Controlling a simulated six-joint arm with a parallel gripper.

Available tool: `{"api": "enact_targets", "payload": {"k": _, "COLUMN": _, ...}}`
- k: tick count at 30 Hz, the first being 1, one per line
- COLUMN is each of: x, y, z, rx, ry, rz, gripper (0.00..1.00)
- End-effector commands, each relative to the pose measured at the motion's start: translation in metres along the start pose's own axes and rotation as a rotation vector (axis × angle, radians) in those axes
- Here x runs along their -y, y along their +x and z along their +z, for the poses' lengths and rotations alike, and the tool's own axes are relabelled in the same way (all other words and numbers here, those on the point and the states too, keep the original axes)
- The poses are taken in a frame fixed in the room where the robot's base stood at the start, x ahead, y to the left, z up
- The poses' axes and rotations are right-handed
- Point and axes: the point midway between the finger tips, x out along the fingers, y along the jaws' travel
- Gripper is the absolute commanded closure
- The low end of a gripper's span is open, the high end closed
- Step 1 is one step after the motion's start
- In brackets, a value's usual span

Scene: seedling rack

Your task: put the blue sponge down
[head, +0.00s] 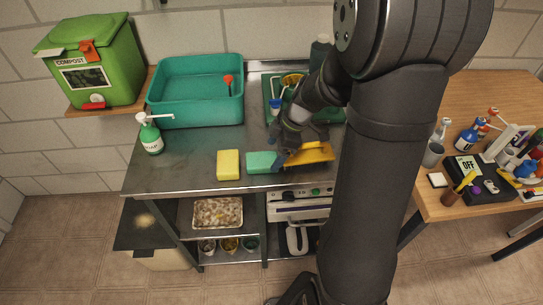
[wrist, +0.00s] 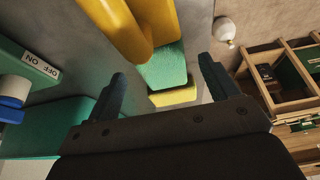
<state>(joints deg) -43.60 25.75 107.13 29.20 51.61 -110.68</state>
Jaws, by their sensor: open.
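The blue sponge, a teal block (head: 262,162), lies on the metal worktop (head: 185,165). It also shows in the wrist view (wrist: 165,68), beyond and between my fingertips. My gripper (head: 283,157) is just right of the sponge and above the worktop. In the wrist view my gripper (wrist: 162,72) has its two dark fingers spread wide, with nothing held between them. Whether a finger touches the sponge cannot be told. The sponge's right end is partly hidden by my gripper in the head view.
A yellow sponge (head: 228,165) lies left of the blue one. A yellow object (head: 318,153) lies close by my gripper on the right. The left front worktop is clear.

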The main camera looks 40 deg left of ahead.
Motion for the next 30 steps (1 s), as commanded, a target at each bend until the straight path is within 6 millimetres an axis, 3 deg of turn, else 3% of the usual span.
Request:
{"api": "enact_targets", "payload": {"k": 6, "x": -0.001, "y": -0.05, "z": 0.001, "rx": 0.0, "ry": 0.0, "rz": 0.006, "gripper": 0.2}}
{"api": "enact_targets", "payload": {"k": 12, "x": -0.001, "y": -0.078, "z": 0.0, "rx": 0.0, "ry": 0.0, "rz": 0.004, "gripper": 0.2}}
{"api": "enact_targets", "payload": {"k": 19, "x": 0.0, "y": -0.087, "z": 0.0, "rx": 0.0, "ry": 0.0, "rz": 0.001, "gripper": 0.2}}
{"api": "enact_targets", "payload": {"k": 30, "x": 0.0, "y": -0.079, "z": 0.0, "rx": -0.001, "ry": 0.0, "rz": 0.0, "gripper": 0.2}}
